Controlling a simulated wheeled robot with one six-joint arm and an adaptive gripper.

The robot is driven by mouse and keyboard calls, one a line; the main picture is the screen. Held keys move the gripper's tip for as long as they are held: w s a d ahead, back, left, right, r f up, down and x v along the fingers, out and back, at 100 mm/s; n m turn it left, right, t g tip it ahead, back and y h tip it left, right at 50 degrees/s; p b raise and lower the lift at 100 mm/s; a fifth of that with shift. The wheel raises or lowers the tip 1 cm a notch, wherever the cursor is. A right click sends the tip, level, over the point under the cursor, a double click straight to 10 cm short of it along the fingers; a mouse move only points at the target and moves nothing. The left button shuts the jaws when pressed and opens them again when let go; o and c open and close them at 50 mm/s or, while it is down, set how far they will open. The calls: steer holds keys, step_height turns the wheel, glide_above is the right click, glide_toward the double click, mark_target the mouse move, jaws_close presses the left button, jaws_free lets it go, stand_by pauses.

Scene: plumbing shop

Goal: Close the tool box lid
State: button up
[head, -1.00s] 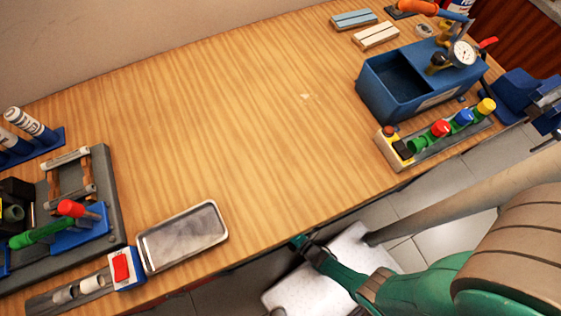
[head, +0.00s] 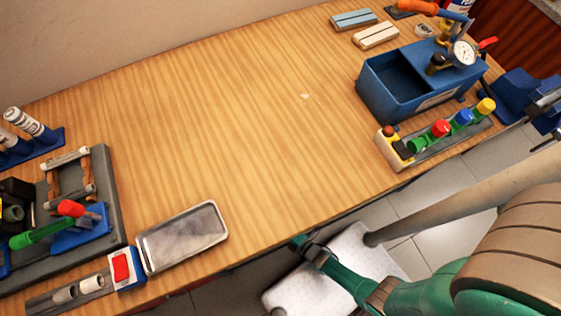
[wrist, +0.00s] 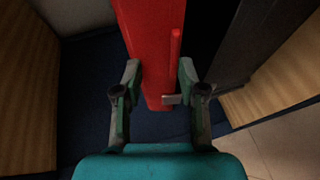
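In the wrist view a long red part (wrist: 152,45), with a raised red strip along its right side and a small metal piece at its near end, runs away between my fingers. It may belong to the tool box, but I cannot tell whether it is the lid. My gripper (wrist: 160,72) is open, with one finger on each side of the red part's near end. I cannot tell whether either finger touches it. No tool box lid can be made out in the head view, and the fingertips do not show clearly there.
The wooden bench (head: 240,130) is clear in the middle. A metal tray (head: 183,237) lies at its front edge. A blue test pump (head: 405,90) and a rack with coloured caps (head: 395,152) stand at right. A grey board (head: 115,215) with tools is at left. Wooden panels flank the wrist view.

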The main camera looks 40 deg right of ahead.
step_height(320, 180, up, 9)
steer(key=shift+f, duration=0.15)
stand_by(0.5)
stand_by(0.5)
